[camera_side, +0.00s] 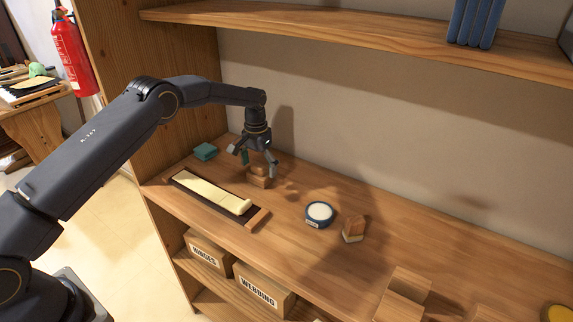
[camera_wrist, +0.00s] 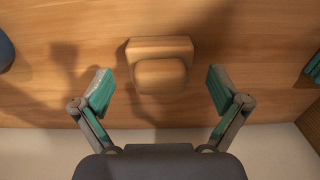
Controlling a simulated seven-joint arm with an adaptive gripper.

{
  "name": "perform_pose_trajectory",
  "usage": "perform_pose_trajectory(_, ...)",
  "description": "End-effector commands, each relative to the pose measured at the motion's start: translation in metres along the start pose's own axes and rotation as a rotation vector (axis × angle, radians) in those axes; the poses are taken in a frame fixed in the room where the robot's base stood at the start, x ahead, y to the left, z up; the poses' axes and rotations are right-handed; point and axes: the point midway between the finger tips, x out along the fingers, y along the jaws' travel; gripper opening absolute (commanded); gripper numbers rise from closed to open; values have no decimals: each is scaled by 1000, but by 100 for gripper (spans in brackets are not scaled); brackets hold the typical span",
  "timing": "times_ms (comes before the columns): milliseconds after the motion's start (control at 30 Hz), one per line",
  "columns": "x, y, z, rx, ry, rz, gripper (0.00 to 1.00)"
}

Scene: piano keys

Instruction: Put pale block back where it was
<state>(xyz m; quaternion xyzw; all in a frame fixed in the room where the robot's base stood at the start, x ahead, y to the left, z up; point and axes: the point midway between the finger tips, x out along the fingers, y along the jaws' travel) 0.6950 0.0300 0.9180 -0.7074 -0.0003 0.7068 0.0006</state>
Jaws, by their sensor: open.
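A dark tray (camera_side: 179,179) holds a row of pale cream pieces (camera_side: 205,190) near the shelf's front edge. A raised pale block (camera_side: 243,207) lies at the row's right end, beside a brown wooden end piece (camera_side: 258,218). My gripper (camera_side: 258,165) points down behind the tray, open and empty. Below it is a brown wooden block with a smaller rounded block on it (camera_side: 259,177). In the wrist view the same stacked wood (camera_wrist: 160,67) sits between and beyond my spread fingers (camera_wrist: 160,82), with gaps on both sides. The tray is not in the wrist view.
A teal block or cloth (camera_side: 205,151) lies left of my gripper. A round tin with a white top (camera_side: 319,213) and a brown brush-like object (camera_side: 354,229) stand to the right. Wooden blocks (camera_side: 405,290) lie at the front right. The wall (camera_side: 350,120) is close behind.

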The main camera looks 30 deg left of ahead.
Motion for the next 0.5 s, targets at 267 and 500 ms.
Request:
perform_pose_trajectory(267, -65, 0, -1, 0, 4, 0, 98)
perform_pose_trajectory(500, -93, 0, 0, -1, 2, 0, 98)
